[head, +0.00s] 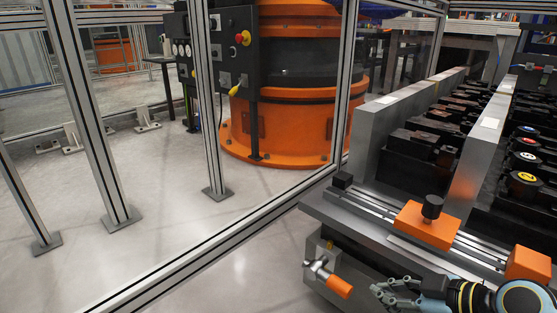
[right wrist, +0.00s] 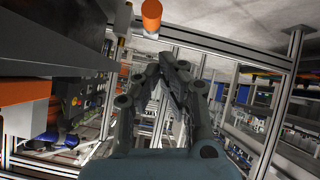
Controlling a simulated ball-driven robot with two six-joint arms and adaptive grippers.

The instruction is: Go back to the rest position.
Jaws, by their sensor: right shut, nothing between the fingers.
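My right gripper (head: 384,293) is at the bottom right of the head view, beside the front of the metal drive unit (head: 375,248). Its fingers point left, and it is shut and empty. In the right wrist view the gripper (right wrist: 170,58) shows its fingers drawn together at the tips. An orange-handled lever (head: 339,286) on the unit's front face is just left of the fingertips in the head view. The orange handle (right wrist: 151,14) also shows at the top of the right wrist view, apart from the fingers. My left gripper is not in view.
Orange blocks (head: 427,224) sit on the unit's rail, one with a black knob (head: 432,207). Numbered black caps (head: 524,178) line the right side. An aluminium-framed fence (head: 205,95) stands at left, with a large orange machine (head: 290,90) behind it. Floor left of the unit is clear.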

